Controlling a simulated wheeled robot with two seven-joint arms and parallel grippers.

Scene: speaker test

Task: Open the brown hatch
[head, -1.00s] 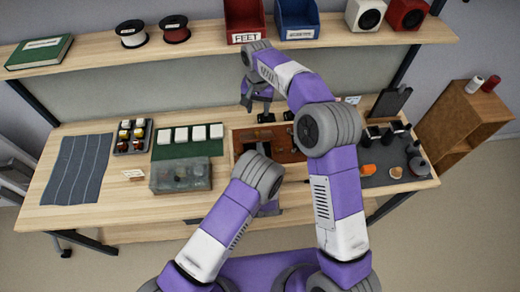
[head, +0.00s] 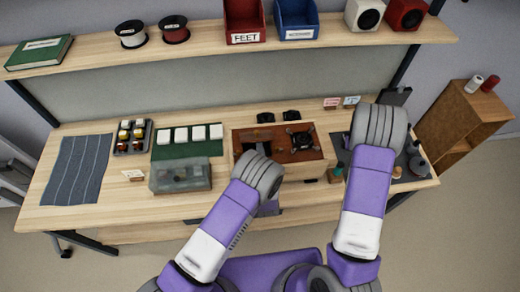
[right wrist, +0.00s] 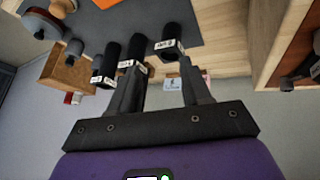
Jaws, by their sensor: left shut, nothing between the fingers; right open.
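A reddish-brown panel (head: 309,156) is set in a wooden box in the middle of the bench in the head view. It has a dark opening at its left and a black frame-like part (head: 300,139) at its right. I cannot tell which part is the hatch. My left gripper (head: 268,208) is shut and empty, in front of the box and partly hidden by its wrist. My right gripper (right wrist: 160,82) shows open and empty in the right wrist view, near black labelled cylinders (right wrist: 133,50). In the head view my right arm hides it.
Green mat (head: 187,149) with white blocks, a clear-lidded box (head: 180,177) and a bottle tray (head: 133,137) lie left of the panel. A dark mat (head: 400,173) with small items lies right. A shelf (head: 80,60) with bins runs behind. Two black pieces (head: 291,115) lie behind the panel.

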